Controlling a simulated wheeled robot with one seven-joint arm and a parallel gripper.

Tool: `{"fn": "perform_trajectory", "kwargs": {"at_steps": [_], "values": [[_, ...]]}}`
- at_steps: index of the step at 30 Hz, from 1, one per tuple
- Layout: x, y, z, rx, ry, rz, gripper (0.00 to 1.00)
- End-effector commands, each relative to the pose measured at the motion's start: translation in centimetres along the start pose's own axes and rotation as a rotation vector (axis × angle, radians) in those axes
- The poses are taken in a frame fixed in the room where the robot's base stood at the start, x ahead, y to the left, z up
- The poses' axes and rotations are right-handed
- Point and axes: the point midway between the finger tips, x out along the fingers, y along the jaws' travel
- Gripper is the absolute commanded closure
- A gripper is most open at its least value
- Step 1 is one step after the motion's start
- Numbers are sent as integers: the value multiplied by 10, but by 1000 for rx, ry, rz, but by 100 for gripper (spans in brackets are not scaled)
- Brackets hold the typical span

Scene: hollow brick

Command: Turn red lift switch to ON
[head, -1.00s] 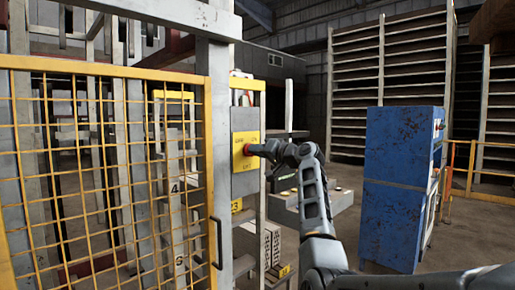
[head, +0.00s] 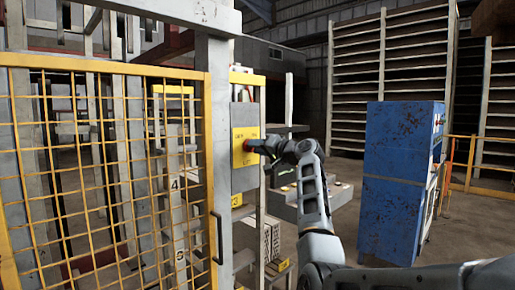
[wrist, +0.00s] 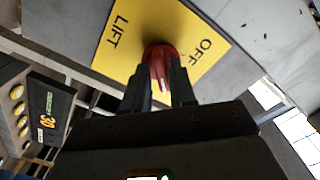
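The red lift switch (wrist: 160,62) is a round red knob with a raised grip bar on a yellow plate (wrist: 120,38). The plate reads LIFT and OFF in the wrist view; any ON lettering is hidden or out of frame there. My gripper (wrist: 160,80) has one finger on each side of the grip bar, with red filling the gap between them, so it looks shut on the switch. In the head view the red switch (head: 247,145) shows at the tip of my gripper (head: 257,146), on a grey box (head: 244,178) fixed to the post.
A yellow mesh gate (head: 110,68) stands left of the switch. A blue cabinet (head: 391,185) stands to the right. A control panel (wrist: 35,113) with yellow buttons and a display lies at the left of the wrist view. Tall racks (head: 385,80) stand behind.

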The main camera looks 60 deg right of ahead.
Motion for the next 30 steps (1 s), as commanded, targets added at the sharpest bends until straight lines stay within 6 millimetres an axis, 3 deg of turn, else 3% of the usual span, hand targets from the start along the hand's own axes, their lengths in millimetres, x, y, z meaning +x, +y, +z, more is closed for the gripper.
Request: {"fn": "perform_trajectory", "kwargs": {"at_steps": [4, 13, 24, 30], "values": [[0, -1, 0, -1, 1, -1, 62], [-5, 0, 0, -3, 2, -1, 62], [-61, 1, 1, -4, 2, 0, 62], [-77, 0, 0, -2, 2, -1, 62]]}}
